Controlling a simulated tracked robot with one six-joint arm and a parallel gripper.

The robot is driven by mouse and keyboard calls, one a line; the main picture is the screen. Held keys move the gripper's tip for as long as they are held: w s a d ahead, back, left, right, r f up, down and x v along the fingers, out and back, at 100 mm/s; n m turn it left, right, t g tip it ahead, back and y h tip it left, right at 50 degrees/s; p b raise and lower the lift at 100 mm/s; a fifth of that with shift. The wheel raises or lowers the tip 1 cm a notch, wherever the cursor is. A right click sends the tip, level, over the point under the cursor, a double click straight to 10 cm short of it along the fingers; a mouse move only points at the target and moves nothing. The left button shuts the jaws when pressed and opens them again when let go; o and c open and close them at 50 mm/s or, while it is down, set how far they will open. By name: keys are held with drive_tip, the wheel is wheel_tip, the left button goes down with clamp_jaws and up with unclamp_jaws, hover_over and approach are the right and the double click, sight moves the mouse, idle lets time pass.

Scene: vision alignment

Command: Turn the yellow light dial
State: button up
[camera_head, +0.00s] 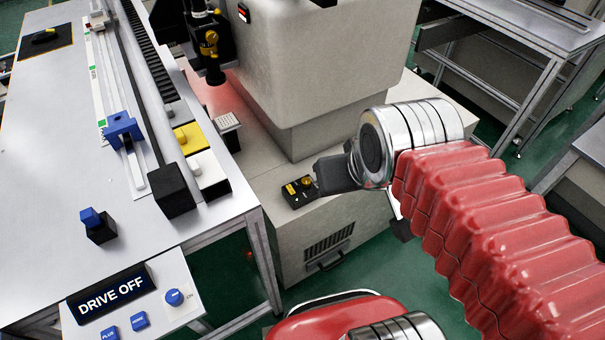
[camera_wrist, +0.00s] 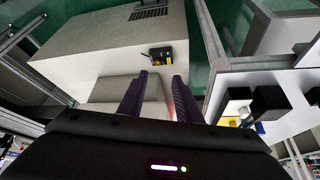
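A small black control box (camera_head: 299,192) sits on the pale machine base and carries a yellow dial (camera_head: 307,183) and another small yellow part to its left. In the wrist view the box (camera_wrist: 161,57) with its yellow parts lies just beyond my fingertips, apart from them. My gripper (camera_head: 322,177) is close to the right side of the box in the head view, its fingers partly hidden by perspective. In the wrist view my gripper (camera_wrist: 160,76) shows two dark fingers spread with a gap and nothing held between them.
The big pale machine (camera_head: 310,70) rises behind the box. To the left is a white table (camera_head: 60,180) with a rail, a yellow block (camera_head: 190,138) and a black block (camera_head: 174,190). A DRIVE OFF panel (camera_head: 112,291) is in front. A vent grille (camera_head: 328,240) is below the box.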

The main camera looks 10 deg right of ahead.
drive_tip(key=shift+o, duration=0.6)
drive_tip(key=shift+o, duration=0.8)
drive_tip(key=shift+w, duration=0.15)
drive_tip(key=m+g, duration=0.6)
drive_tip(key=m, duration=0.4)
hover_over(306, 180)
wheel_tip(306, 180, down, 16)
drive_tip(key=shift+f, duration=0.2)
wheel_tip(306, 180, down, 14)
drive_tip(key=shift+r, duration=0.25)
drive_tip(key=shift+c, duration=0.3)
